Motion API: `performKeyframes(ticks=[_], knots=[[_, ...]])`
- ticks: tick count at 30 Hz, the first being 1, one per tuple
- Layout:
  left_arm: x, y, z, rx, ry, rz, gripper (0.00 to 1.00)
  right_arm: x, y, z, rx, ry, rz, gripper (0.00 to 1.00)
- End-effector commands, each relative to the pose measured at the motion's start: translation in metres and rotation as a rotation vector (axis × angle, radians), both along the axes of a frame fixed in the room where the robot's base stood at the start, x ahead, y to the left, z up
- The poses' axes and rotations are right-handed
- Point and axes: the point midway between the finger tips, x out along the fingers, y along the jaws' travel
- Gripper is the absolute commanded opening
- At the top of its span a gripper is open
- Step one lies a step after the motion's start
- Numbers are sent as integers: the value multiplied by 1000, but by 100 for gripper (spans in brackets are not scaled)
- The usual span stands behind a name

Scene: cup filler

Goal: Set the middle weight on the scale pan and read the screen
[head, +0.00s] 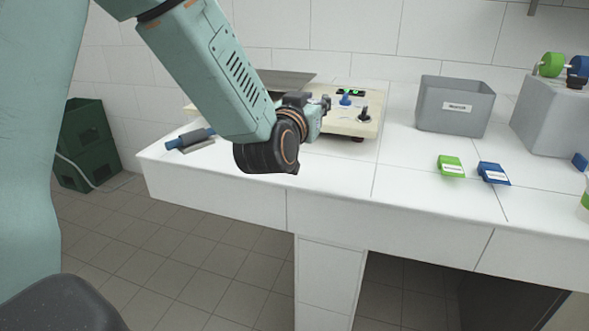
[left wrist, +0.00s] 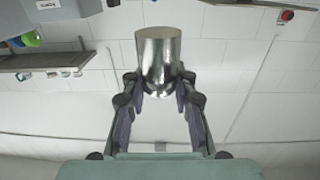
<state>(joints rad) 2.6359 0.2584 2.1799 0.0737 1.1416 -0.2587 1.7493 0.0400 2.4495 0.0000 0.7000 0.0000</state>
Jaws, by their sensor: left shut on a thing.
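My left gripper (head: 322,108) reaches in over the bench beside a beige scale-like device (head: 350,128). In the left wrist view, the left gripper (left wrist: 158,95) is shut on a shiny metal cylinder (left wrist: 158,52), a weight; I cannot tell its size rank. The head view does not show the weight clearly. A small screen (head: 350,91) with green digits is at the device's back, too small to read. A flat grey metal plate (head: 288,79), possibly the pan, lies left of it, partly hidden by my arm. My right gripper is out of view.
A blue and a dark knob-like piece (head: 363,113) stand on the device. A grey labelled bin (head: 455,106), a green (head: 451,167) and a blue packet (head: 493,173) are to the right. A blue-handled tool (head: 190,139) lies at left. The bench front is clear.

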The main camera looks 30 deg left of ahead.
Motion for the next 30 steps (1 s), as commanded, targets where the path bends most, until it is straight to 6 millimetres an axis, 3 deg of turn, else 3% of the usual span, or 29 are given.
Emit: performKeyframes(ticks=[5,13,20,27,30], knots=[[1,-8,-6,6,-1,-45,0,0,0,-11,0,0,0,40],[3,-8,-53,7,1,-48,0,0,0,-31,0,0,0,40],[3,-8,-68,7,0,-47,0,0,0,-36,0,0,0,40],[3,-8,-100,6,0,-46,0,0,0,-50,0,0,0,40],[3,-8,-100,5,-2,-46,0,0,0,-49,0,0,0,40]])
